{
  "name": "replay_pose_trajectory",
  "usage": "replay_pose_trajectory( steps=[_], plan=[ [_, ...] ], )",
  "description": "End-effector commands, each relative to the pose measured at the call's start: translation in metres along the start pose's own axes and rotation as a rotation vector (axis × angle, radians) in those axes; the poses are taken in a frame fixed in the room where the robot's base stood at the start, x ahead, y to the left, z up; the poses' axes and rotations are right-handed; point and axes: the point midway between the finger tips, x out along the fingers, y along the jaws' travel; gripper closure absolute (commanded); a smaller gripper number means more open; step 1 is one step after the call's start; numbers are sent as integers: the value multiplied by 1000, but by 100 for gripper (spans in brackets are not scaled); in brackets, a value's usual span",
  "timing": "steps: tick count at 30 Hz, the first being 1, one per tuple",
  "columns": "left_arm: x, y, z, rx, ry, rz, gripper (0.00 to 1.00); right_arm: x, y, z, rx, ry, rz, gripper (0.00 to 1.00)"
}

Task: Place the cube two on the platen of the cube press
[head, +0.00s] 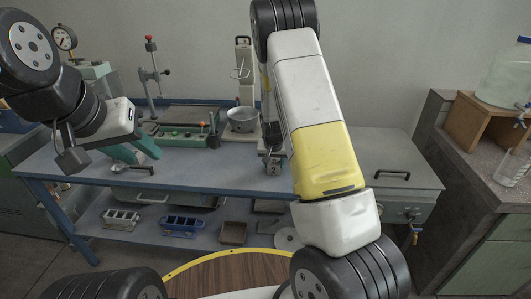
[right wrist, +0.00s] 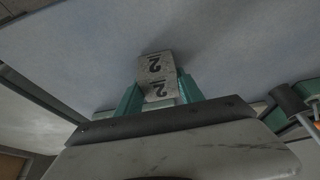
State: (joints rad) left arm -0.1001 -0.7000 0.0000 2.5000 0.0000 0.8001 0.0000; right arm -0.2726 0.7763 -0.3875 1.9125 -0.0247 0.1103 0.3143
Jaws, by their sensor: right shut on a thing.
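Cube two (right wrist: 156,68) is a small grey block with a black "2" on two faces. In the right wrist view it sits between the teal fingers of my right gripper (right wrist: 157,92), which is shut on it. In the head view the cube (head: 273,168) shows small over the blue bench, beside my right forearm. My left gripper (head: 138,158) is at the left over the bench, its teal fingers apart and empty. A pale green machine (head: 97,71) with a dial at the back left looks like the cube press; my left arm hides its lower part and its platen cannot be made out.
The blue bench (head: 215,178) has a green tray device (head: 180,136), a metal bowl (head: 242,120) and a red-knobbed stand (head: 152,72) along its back. A grey lidded tank (head: 385,165) stands right. Moulds (head: 182,224) lie on the lower shelf. Bare bench lies left of the cube.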

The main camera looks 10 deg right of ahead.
Motion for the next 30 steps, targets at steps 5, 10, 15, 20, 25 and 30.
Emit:
replay_pose_trajectory(
  steps=[5,10,15,20,25,30],
  plan=[
    [0,0,0,0,0,0,64,2,0,1,0,0,0,42],
    [0,0,0,0,0,0,64,2,0,1,0,0,0,34],
    [0,0,0,0,0,0,64,2,0,1,0,0,0,34],
    [0,0,0,0,0,0,64,-10,0,-2,0,3,-1,34],
    [0,0,0,0,0,0,64,-44,-1,-1,-2,5,-2,34],
    [0,0,0,0,0,0,64,-81,-2,-1,-2,4,-3,34]
  ],
)
